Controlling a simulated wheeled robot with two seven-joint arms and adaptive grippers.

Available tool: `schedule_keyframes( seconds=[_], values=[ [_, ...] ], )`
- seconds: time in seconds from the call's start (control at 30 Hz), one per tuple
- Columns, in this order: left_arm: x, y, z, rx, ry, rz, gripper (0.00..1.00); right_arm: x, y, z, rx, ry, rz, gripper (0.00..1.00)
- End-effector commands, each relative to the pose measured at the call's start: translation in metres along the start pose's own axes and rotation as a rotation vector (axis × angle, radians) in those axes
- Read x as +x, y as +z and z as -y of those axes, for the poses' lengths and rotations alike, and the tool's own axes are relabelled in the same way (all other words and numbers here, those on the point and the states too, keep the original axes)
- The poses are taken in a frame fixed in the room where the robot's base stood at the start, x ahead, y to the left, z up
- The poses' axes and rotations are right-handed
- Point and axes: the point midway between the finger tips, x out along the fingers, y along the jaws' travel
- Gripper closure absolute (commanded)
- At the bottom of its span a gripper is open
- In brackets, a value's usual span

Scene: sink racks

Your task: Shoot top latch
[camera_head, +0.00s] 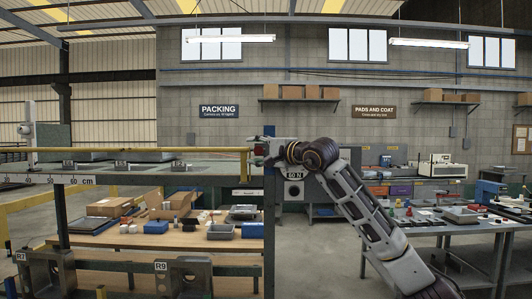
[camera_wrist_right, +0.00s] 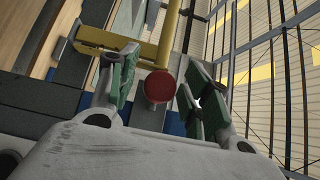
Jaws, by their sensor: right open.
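My right gripper (camera_head: 260,152) reaches from the right to the right end of a yellow bar (camera_head: 150,150) that runs along the top of a grey rack. In the right wrist view, my right gripper (camera_wrist_right: 157,88) is open, with green-padded fingers on both sides of a round red knob (camera_wrist_right: 159,86). The knob sits between the fingers with a gap visible on each side. A yellow bar (camera_wrist_right: 168,35) with a crosspiece lies beyond the knob. Which part is the top latch is not clear. My left gripper is not in view.
A dark post (camera_head: 269,215) stands below my right gripper, beside a plate marked "60 N" (camera_head: 294,190). A wooden packing table (camera_head: 180,239) with boxes and trays is at left. A grey workbench (camera_head: 480,226) with small items stands at right. Open floor lies between them.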

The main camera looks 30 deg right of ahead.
Motion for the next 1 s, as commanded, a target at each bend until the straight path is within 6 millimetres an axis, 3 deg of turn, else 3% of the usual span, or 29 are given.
schedule_keyframes(
  seconds=[0.27, 1.0],
  values=[
    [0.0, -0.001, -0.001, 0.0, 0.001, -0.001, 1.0, -0.012, -0.001, 0.0, -0.001, 0.0, -0.001, 0.51],
    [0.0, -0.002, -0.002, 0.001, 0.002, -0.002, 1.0, -0.069, -0.001, -0.001, 0.0, 0.001, -0.002, 0.51]
  ],
)
